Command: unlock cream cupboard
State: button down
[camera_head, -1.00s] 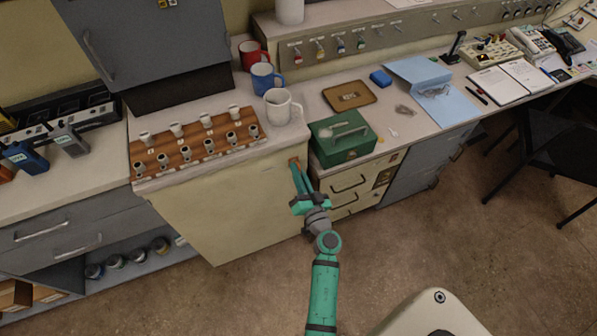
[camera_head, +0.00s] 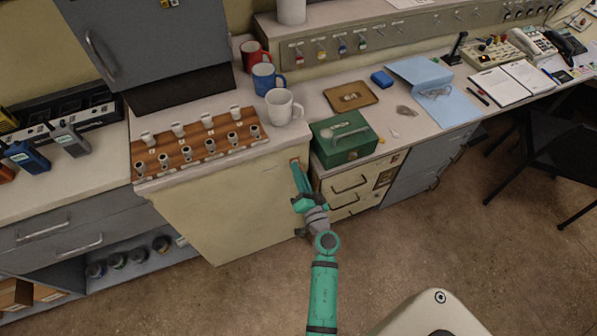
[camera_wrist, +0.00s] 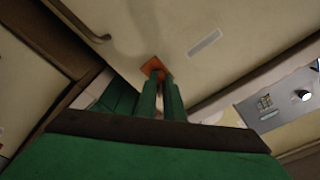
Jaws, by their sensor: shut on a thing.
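The cream cupboard (camera_head: 225,205) stands under the counter at the middle left, its front facing me, with its door looking closed. My gripper (camera_head: 297,172) is at the upper right corner of that front. In the wrist view my gripper (camera_wrist: 161,82) has its two green fingers close together. They are shut on a small orange-brown piece (camera_wrist: 153,67) that lies against the cream surface. The fingers hide most of this piece, so I cannot tell whether it is a key or a lock part. A pale label strip (camera_wrist: 204,41) is beside it on the cream surface.
A wooden board with several pegs (camera_head: 199,139) and three mugs (camera_head: 279,106) stand on the counter above. The floor (camera_head: 420,235) at right is mostly clear.

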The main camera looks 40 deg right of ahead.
jog(key=shift+w+r+m, duration=0.15)
jog(key=shift+w+m, duration=0.05)
jog(key=shift+m, duration=1.4)
jog(key=shift+a, duration=0.15)
jog(key=shift+w+a, duration=0.1)
jog(key=shift+a, duration=0.05)
jog(key=shift+m+g, duration=0.3)
jog(key=shift+m, duration=0.5)
jog(key=shift+s+d, duration=0.2)
jog(key=shift+s, duration=0.05)
jog(key=shift+m+h, duration=0.3)
jog(key=shift+m, duration=0.1)
jog(key=shift+w+a, duration=0.1)
jog(key=shift+w, duration=0.05)
jog(key=c, duration=1.8)
grip_release()
